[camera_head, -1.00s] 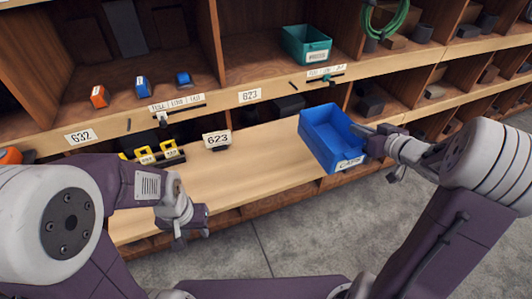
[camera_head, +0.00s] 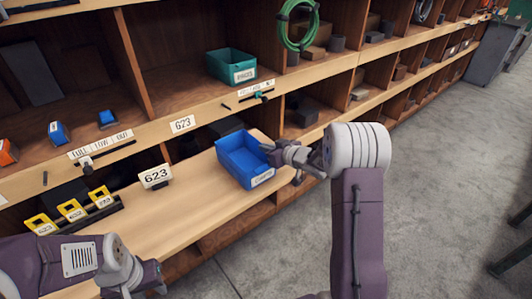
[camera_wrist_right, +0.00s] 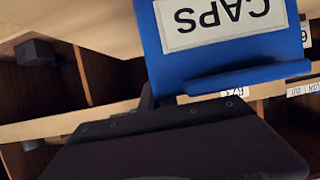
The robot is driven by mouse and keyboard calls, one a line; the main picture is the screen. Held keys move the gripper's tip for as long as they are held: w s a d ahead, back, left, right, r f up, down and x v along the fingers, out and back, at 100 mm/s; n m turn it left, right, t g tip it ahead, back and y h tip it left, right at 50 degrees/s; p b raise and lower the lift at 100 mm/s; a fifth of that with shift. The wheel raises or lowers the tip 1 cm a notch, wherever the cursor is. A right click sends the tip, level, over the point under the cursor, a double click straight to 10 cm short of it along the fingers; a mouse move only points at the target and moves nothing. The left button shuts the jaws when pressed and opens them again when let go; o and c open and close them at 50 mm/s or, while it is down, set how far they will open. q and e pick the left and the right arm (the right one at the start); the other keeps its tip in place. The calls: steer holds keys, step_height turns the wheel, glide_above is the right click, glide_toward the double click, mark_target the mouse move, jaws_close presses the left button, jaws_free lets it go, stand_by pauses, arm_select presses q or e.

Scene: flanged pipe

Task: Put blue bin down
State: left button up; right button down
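The blue bin (camera_head: 238,166) is an open, empty-looking box with a white label, at the right end of the wooden bench. It looks roughly level; I cannot tell whether its base touches the bench. My right gripper (camera_head: 275,154) is at the bin's right wall and appears closed on it. In the right wrist view, the bin's blue face (camera_wrist_right: 170,75) shows an upside-down "CAPS" label above my dark gripper parts. My left gripper (camera_head: 150,278) is low at the left, over the bench's front edge, away from the bin; its opening is unclear.
The wooden bench (camera_head: 175,215) has clear surface left of the bin. A "623" sign (camera_head: 155,177) and a rack with yellow pieces (camera_head: 72,211) stand further left. A teal bin (camera_head: 231,67) sits on the shelf above. Open grey floor (camera_head: 430,190) lies to the right.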

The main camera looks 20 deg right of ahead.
steer(key=shift+f, duration=0.5)
steer(key=shift+r, duration=0.1)
steer(key=c, duration=2)
jaws_free()
steer(key=o, duration=0.4)
steer(key=shift+c, duration=0.2)
